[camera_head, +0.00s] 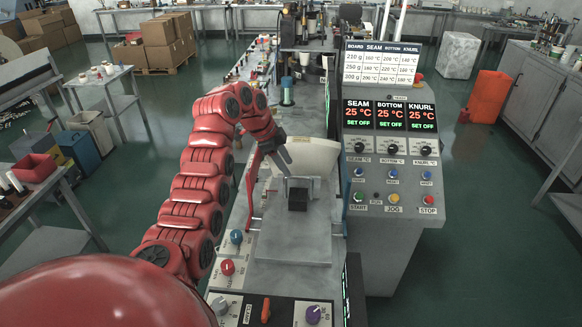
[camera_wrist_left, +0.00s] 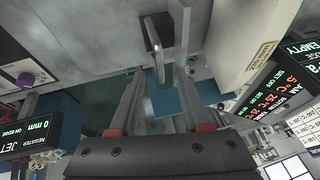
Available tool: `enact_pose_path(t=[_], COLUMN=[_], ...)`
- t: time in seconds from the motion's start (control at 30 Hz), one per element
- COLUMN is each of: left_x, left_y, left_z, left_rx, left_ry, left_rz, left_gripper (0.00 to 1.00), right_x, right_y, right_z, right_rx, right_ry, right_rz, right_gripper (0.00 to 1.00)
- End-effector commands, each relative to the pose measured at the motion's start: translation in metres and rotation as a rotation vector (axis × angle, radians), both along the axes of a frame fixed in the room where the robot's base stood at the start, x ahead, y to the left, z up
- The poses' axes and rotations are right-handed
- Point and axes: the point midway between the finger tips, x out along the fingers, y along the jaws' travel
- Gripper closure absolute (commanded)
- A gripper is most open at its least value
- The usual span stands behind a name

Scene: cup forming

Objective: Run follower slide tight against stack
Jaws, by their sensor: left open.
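The follower slide (camera_head: 298,200) is a black block with an upright grey plate, on the pale metal bed. The cream stack (camera_head: 318,152) stands just behind it in the head view. In the left wrist view the slide's black block (camera_wrist_left: 153,32) and thin plate (camera_wrist_left: 185,28) show at the top, with a strip of bare bed between the plate and the stack (camera_wrist_left: 245,45). My left gripper (camera_head: 284,157) is above and to the left of the slide. My right gripper is not in view.
A control panel (camera_head: 390,170) with red displays and buttons stands right of the bed. Knobs, including a red one (camera_head: 227,267), line the bed's left and front. A thin red upright part (camera_head: 252,185) stands left of the slide. The bed in front (camera_head: 292,245) is clear.

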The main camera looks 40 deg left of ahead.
Motion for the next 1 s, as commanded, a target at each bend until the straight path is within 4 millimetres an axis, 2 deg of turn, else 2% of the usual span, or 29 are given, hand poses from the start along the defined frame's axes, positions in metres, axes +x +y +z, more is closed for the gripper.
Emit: enact_pose_path(t=[0.03, 0.23, 0.6, 0.87, 1.0], left_x=[0.002, 0.012, 0.014, 0.014, 0.014], left_y=[-0.004, -0.008, -0.009, -0.009, -0.009], left_z=[-0.006, -0.029, -0.036, -0.036, -0.036], left_rx=[-0.005, -0.001, 0.001, 0.000, 0.000], left_ry=[0.004, 0.000, 0.000, 0.000, 0.000], left_rz=[-0.002, -0.001, -0.001, -0.001, -0.001], left_gripper=[0.53, 0.53, 0.53, 1.00, 1.00], right_x=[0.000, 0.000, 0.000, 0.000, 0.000], right_y=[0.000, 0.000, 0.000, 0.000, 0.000], right_z=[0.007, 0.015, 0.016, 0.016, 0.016], right_rx=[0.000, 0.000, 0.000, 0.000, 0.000], right_ry=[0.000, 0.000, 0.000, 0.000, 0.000], right_rz=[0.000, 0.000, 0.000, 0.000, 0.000], right_gripper=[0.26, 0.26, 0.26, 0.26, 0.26])
